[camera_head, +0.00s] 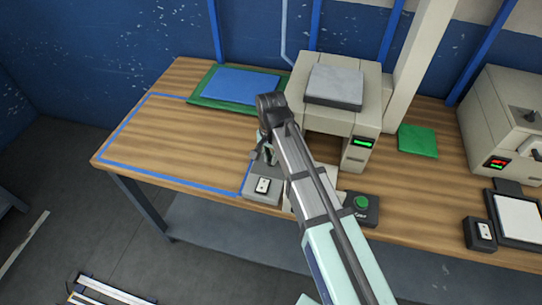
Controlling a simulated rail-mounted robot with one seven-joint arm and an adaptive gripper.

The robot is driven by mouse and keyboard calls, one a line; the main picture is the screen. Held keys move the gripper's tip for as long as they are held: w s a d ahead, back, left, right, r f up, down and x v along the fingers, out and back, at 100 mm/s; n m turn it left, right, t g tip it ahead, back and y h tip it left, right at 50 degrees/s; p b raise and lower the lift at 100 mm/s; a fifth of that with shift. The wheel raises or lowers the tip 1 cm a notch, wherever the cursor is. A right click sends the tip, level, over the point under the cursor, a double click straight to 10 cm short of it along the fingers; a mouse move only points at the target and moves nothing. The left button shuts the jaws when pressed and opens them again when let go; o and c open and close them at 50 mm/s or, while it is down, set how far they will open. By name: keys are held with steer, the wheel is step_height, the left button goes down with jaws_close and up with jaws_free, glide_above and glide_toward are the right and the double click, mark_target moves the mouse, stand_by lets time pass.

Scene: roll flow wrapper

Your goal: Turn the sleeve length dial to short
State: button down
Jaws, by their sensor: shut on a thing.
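My gripper (264,153) points down just behind a small grey box (263,196) with a white switch plate at the front edge of the bench. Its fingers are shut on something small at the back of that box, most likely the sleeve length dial. The dial itself and its marks are hidden by the gripper, so its setting cannot be read. My arm comes from the lower right and covers part of the cream wrapper machine (330,122), which has a grey block on top and a green-lit display.
A black box with a green button (361,203) stands right of my arm. A blue mat (238,84) lies on a green one at the back. A second machine (500,115) with red and green lights stands far right. The blue-outlined bench area (165,140) at left is clear.

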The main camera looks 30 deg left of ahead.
steer(key=n, duration=0.4)
steer(key=shift+n, duration=2.2)
steer(key=c, duration=1.2)
jaws_free()
step_height(320, 180, up, 12)
